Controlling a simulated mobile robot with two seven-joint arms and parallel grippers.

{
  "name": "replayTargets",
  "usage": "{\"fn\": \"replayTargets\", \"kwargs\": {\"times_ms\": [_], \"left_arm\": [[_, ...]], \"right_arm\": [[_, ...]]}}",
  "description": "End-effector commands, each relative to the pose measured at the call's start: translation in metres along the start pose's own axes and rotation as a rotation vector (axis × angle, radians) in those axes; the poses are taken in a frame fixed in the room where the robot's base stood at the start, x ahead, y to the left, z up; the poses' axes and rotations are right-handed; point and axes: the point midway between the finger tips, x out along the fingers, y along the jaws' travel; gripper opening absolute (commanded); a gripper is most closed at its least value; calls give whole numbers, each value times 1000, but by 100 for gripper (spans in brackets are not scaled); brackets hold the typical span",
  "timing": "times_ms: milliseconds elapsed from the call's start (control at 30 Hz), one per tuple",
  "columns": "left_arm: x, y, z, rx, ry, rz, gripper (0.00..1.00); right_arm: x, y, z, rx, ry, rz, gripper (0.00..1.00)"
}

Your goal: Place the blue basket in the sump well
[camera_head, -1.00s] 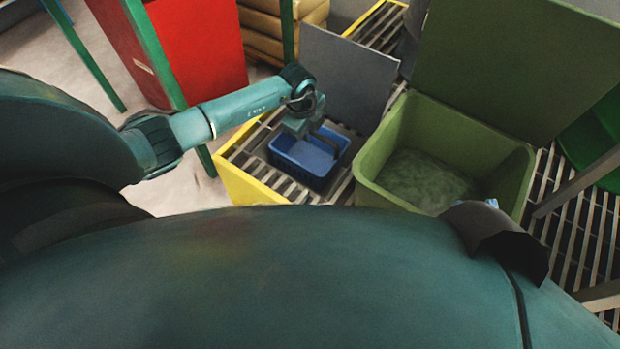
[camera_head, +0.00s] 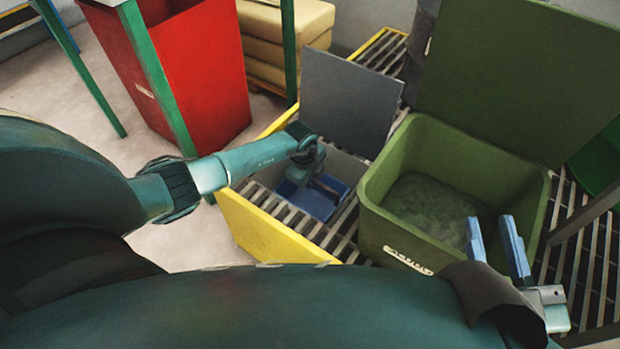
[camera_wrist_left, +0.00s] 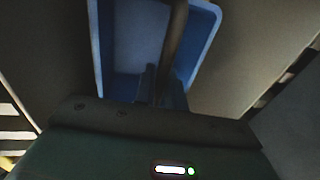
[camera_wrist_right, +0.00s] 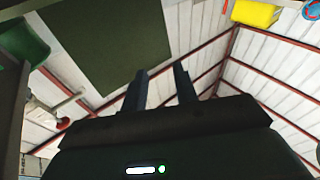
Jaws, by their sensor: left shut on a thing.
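The blue basket (camera_head: 322,203) sits low inside the sump well (camera_head: 346,166), a square opening in the floor grating. My left gripper (camera_head: 302,176) is above the basket, with the arm reaching in from the left. In the left wrist view my left gripper (camera_wrist_left: 159,82) is shut on the basket's dark handle (camera_wrist_left: 177,40), and the blue basket (camera_wrist_left: 130,45) lies between the well's walls. Whether the basket touches the bottom is hidden. My right gripper (camera_head: 493,228) is open and empty by the green bin's right front. In the right wrist view it (camera_wrist_right: 161,73) points toward the roof.
A grey lid (camera_head: 350,100) stands upright behind the well. A yellow kerb (camera_head: 265,228) edges the grating on the left. A green bin (camera_head: 410,235) with its lid open stands close right of the well. A red bin (camera_head: 190,75) is at the back left.

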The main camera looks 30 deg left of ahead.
Motion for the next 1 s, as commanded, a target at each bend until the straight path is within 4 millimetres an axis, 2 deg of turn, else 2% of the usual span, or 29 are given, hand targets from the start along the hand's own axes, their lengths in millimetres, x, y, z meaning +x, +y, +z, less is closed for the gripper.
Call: {"fn": "replayTargets", "kwargs": {"times_ms": [33,67,300,667,700,800,1000], "left_arm": [[1,0,0,0,0,-1,0],[1,0,0,0,0,0,13],[1,0,0,0,0,0,33],[6,2,0,-1,-1,1,34],[3,1,1,0,-1,0,34],[-24,-1,1,0,-2,-2,34],[-70,1,6,0,-2,-2,34]], "right_arm": [[0,0,1,0,-1,-1,29],[0,0,1,1,-1,-1,29],[-1,0,3,1,-5,-1,29],[-3,-2,14,11,-15,-2,29],[-2,-2,10,18,-11,-3,29],[1,1,-7,-15,-12,-2,29],[-5,5,-3,-95,-67,12,29]]}}
